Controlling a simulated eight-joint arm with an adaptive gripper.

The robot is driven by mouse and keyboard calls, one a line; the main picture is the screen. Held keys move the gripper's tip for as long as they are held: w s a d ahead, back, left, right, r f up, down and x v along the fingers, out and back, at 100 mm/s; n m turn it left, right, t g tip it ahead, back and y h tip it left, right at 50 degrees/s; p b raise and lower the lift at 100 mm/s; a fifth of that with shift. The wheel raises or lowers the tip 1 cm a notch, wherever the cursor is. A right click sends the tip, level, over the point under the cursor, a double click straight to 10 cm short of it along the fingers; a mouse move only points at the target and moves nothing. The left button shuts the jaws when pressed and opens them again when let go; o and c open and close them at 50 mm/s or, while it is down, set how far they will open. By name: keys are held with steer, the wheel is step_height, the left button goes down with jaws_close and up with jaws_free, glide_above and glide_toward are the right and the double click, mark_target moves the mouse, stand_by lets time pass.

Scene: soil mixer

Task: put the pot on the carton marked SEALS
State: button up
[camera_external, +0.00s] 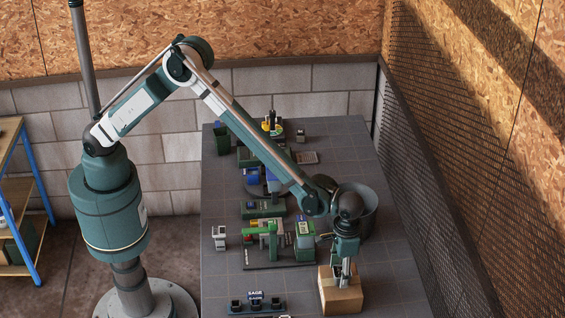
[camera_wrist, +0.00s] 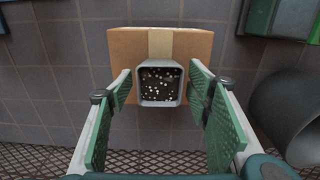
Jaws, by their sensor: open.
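The pot (camera_wrist: 160,102) is a square grey container filled with dark soil and white specks. In the wrist view it sits over the near part of the brown carton (camera_wrist: 125,45), which has a pale tape strip down its middle. The carton (camera_external: 342,299) stands at the table's front right in the external view; I cannot read any marking on it. My gripper (camera_external: 343,277) is low over the carton, pointing down. Its green-padded fingers (camera_wrist: 160,80) are open, one on each side of the pot, with gaps showing. The pot is mostly hidden by the fingers in the external view.
A large grey cylindrical bin (camera_external: 368,213) stands behind my gripper, and also at right in the wrist view (camera_wrist: 290,112). A green machine (camera_external: 268,240) is left of the carton. A small rack with a SAGE sign (camera_external: 256,297) is at front left. A mesh barrier (camera_external: 425,165) runs along the right.

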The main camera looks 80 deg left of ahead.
mark_target(341, 271)
steer(key=shift+r, duration=0.1)
step_height(341, 271, up, 12)
stand_by(0.9)
steer(key=shift+r, duration=0.1)
stand_by(0.4)
steer(key=s+a+r+t, duration=0.1)
steer(key=s+a+r, duration=0.4)
steer(key=a+r, duration=0.3)
steer(key=s+a+r+t+h, duration=0.1)
steer(key=s+a+r, duration=0.5)
steer(key=a, duration=0.5)
steer(key=s+a+r+t, duration=0.1)
steer(key=s+a+r, duration=0.3)
steer(key=a+r, duration=0.45)
steer(key=s+a+f+t, duration=0.1)
steer(key=s+a+t, duration=0.1)
steer(key=s+a, duration=0.7)
steer(key=s+a+f+t+y, duration=0.1)
steer(key=s+a+f+t, duration=0.1)
steer(key=s+a, duration=0.8)
steer(key=s, duration=0.7)
steer(key=shift+a, duration=0.25)
